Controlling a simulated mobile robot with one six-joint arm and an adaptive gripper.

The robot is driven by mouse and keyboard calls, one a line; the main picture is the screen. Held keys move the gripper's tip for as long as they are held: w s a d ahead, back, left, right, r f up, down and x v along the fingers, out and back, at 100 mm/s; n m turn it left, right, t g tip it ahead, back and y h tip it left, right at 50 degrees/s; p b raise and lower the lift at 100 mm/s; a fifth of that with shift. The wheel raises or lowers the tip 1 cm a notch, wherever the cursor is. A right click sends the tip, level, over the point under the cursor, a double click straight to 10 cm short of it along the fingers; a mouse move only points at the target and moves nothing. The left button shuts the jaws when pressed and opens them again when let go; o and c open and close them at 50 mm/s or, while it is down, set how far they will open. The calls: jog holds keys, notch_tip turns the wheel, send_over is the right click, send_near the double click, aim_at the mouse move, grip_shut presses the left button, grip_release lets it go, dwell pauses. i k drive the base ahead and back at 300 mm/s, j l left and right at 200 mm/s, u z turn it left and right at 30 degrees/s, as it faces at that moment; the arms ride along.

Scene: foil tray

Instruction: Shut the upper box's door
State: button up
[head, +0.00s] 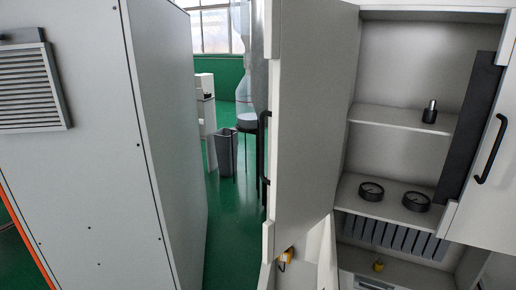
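The upper box (395,160) is a pale grey cabinet at the right of the head view, with its inside showing. Its left door (312,120) stands swung open, with a black bar handle (263,150) along its left edge. Another pale door (490,190) with a black handle (491,149) shows at the right edge; its full angle is cut off by the frame. My gripper is not in view.
A small black bottle-like item (430,112) and two round gauges (371,191) (416,201) sit on the shelves. A large grey cabinet (80,150) stands at left. Green floor (228,225) lies between, with a grey bin (226,152) farther back.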

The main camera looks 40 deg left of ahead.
aim_at(311, 44)
jog(key=j, duration=2.2)
jog(key=l+z, duration=0.15)
jog(key=z, duration=0.15)
jog(key=l+z, duration=0.15)
jog(key=z, duration=0.15)
